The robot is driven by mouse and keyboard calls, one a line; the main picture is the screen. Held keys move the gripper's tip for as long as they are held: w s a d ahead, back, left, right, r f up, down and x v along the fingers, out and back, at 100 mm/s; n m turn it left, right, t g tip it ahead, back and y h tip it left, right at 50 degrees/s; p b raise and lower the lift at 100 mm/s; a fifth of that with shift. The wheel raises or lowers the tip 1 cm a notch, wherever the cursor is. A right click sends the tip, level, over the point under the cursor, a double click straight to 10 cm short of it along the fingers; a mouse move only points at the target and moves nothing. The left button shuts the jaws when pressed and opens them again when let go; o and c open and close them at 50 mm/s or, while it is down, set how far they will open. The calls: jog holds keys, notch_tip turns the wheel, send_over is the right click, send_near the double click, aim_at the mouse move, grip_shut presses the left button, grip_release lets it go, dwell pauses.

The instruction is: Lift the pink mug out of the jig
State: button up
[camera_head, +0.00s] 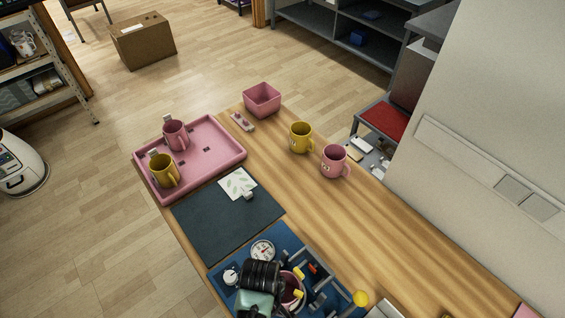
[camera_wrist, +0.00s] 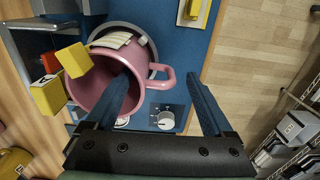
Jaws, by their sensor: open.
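The pink mug (camera_wrist: 86,88) sits in the jig on the blue press base (camera_wrist: 190,50), its mouth facing my wrist camera. Its handle points right in the wrist view. My gripper (camera_wrist: 159,80) is open around the handle side: the left finger reaches over or into the mug's mouth, and the right finger is beyond the handle. Whether either finger touches the mug I cannot tell. In the head view only part of this mug (camera_head: 293,288) shows, partly hidden by my wrist.
Yellow-tipped clamps (camera_wrist: 75,60) stand close left of the mug; a white knob (camera_wrist: 166,120) lies near the handle. A dark mat (camera_head: 225,222) and a pink tray (camera_head: 215,160) with two mugs lie beyond. A yellow mug (camera_head: 300,137) and another pink mug (camera_head: 334,160) stand right.

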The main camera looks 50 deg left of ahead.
jog(key=shift+f, duration=0.3)
jog(key=shift+c, duration=0.3)
grip_shut()
